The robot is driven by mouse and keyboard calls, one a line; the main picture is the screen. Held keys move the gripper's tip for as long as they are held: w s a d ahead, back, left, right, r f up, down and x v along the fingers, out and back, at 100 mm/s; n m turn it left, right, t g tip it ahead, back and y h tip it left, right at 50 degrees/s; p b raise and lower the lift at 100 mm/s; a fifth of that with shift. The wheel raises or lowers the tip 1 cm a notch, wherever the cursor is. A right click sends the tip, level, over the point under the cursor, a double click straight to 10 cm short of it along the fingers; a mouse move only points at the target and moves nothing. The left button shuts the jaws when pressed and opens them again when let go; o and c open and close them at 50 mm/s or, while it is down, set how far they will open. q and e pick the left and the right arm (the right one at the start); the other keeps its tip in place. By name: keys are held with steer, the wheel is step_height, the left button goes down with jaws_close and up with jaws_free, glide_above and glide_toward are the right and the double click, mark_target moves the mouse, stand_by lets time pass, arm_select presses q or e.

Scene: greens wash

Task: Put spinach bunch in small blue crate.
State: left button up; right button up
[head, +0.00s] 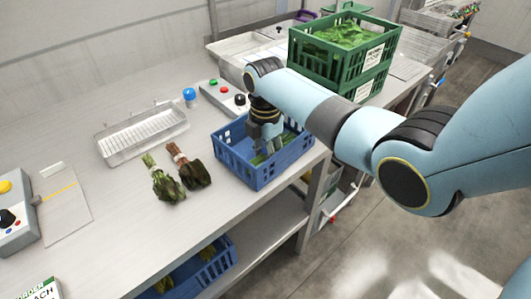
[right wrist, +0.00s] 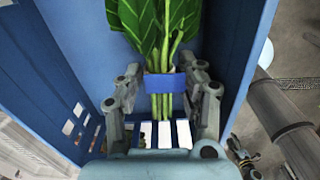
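The small blue crate (head: 236,170) stands on the table near its right edge. My right gripper (head: 271,147) points down inside it. In the right wrist view, a leafy green bunch (right wrist: 160,30) with a blue band (right wrist: 166,82) around its stems lies within blue crate walls (right wrist: 232,50); I take it as the spinach bunch. My right gripper's fingers (right wrist: 166,90) sit on either side of the band, close against it, and look shut on it. In the head view the gripper and crate wall hide most of the bunch. My left gripper is not in view.
Two other bunches, one green-stemmed (head: 165,185) and one red-stemmed (head: 192,170), lie left of the crate. A white rack tray (head: 140,135) is behind them. Stacked green crates (head: 320,68) stand behind my right arm. Another blue crate (head: 215,262) is on the lower shelf.

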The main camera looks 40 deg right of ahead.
mark_target(265, 152)
steer(key=shift+r, duration=0.1)
step_height(265, 152, up, 12)
stand_by(0.5)
stand_by(0.4)
steer(key=s+a+f+m+t, duration=0.1)
steer(key=s+a+f+m, duration=0.15)
steer(key=s+m, duration=0.65)
steer(key=s+a+r+m+t, duration=0.1)
steer(key=s+r+m+t, duration=0.3)
steer(key=s+m, duration=0.85)
steer(key=s+d+f+n+g+b, duration=0.1)
steer(key=s+f+b, duration=0.15)
steer(key=f, duration=0.85)
steer(key=s+d+f+n+g+b, duration=0.1)
steer(key=f+b, duration=0.2)
steer(key=f, duration=0.8)
steer(key=s+f+n+g+b, duration=0.1)
steer(key=f+b, duration=0.2)
steer(key=f, duration=0.9)
steer(key=s+f+b, duration=0.4)
steer(key=s+f, duration=0.5)
steer(key=f, duration=0.3)
steer(key=s+d+f+g+b, duration=0.1)
steer(key=s+f+b, duration=0.3)
steer(key=s+f, duration=0.6)
step_height(265, 152, down, 3)
steer(key=shift+d+r+h+b, duration=0.1)
steer(key=shift+d+h+b, duration=0.15)
steer(key=shift+h+b, duration=0.15)
